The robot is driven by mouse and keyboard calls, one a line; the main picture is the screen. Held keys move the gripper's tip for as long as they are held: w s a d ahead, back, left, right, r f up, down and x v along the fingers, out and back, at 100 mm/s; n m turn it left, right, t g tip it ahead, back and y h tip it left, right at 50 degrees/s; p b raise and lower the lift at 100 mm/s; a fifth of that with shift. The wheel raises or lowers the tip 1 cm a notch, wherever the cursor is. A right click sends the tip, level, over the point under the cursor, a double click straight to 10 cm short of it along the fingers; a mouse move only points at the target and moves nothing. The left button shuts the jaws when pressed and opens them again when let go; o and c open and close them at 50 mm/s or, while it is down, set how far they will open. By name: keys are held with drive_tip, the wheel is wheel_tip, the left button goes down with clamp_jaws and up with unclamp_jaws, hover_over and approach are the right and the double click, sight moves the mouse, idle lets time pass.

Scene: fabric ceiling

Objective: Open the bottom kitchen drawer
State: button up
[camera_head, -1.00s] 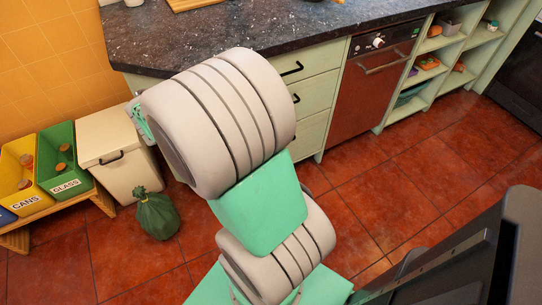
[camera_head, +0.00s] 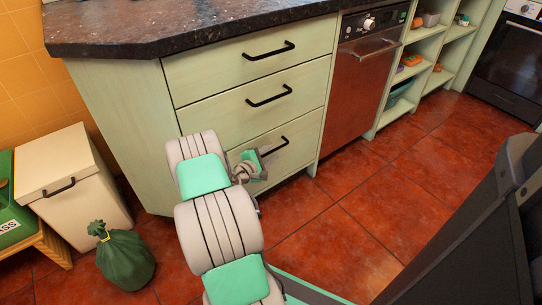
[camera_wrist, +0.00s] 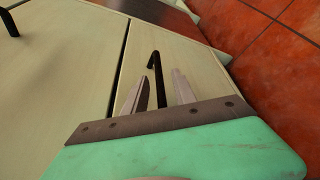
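The bottom drawer (camera_head: 302,150) is the lowest of three pale green drawers and looks closed, its front level with the others. Its black bar handle (camera_head: 281,144) is partly hidden by my gripper (camera_head: 256,166), which is close to the drawer's left half. In the wrist view the bottom drawer's front (camera_wrist: 138,42) lies beyond a dark seam. Its handle (camera_wrist: 153,62) runs between the two grey fingers of my gripper (camera_wrist: 160,80). The fingers are apart, with space visible on both sides of the bar. Whether they touch it cannot be told.
The middle drawer (camera_head: 222,112) and top drawer (camera_head: 215,68) are above, under a dark countertop (camera_head: 180,30). A dishwasher (camera_head: 362,85) stands to the right. A green bag (camera_head: 125,262) and a cream bin (camera_head: 60,170) are at left. Red floor (camera_head: 370,210) is clear at right.

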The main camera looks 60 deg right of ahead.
drive_tip(key=shift+d+f, duration=0.15)
drive_tip(key=shift+d, duration=0.5)
drive_tip(key=shift+c, duration=0.4)
clamp_jaws()
idle(0.5)
